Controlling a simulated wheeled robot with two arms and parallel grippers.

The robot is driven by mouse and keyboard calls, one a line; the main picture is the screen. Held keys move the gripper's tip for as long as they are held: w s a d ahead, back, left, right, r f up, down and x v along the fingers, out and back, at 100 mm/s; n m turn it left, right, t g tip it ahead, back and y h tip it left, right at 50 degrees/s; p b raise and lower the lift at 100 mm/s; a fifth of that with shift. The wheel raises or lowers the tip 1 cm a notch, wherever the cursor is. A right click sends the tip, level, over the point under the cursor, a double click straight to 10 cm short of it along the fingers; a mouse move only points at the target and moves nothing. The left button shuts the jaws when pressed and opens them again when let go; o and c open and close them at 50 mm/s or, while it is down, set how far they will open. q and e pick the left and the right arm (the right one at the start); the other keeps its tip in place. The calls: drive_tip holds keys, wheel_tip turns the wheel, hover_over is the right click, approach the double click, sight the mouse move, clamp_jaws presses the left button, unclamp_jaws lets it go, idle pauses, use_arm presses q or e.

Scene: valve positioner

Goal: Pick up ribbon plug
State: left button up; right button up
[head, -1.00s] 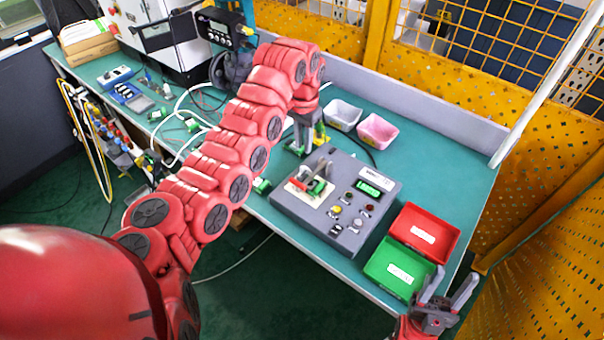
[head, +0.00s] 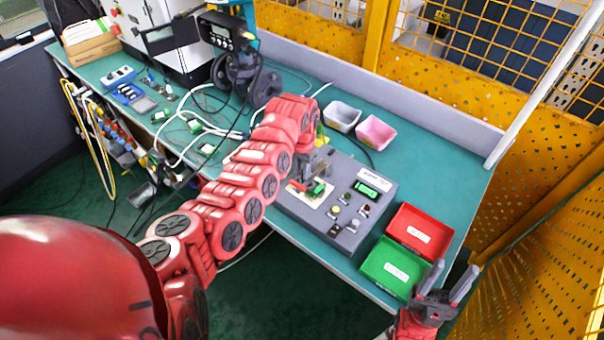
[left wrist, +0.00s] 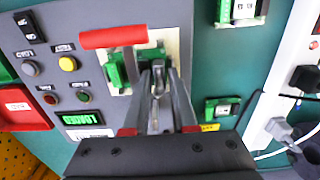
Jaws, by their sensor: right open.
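My left gripper (left wrist: 158,85) points down over the cream plate of a grey control box (head: 345,235). Its fingers sit at the green connector parts (left wrist: 115,72) beside a red handle (left wrist: 114,38). A small grey metallic piece shows between the fingers; I cannot tell whether they grip it. In the head view my left arm partly covers this spot, and green parts (head: 317,189) show on the plate. I cannot single out the ribbon plug with certainty. My right gripper (head: 455,280) is open and empty, beyond the green bin's right side.
The box carries buttons and a lit green display (head: 367,190). A red bin (head: 440,223) and a green bin (head: 375,272) stand to its right. A white bin (head: 342,108) and a pink bin (head: 376,124) are behind. Cables and small boards lie on the left of the table.

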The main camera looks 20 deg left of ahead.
use_arm(q)
clamp_jaws()
idle(0.3)
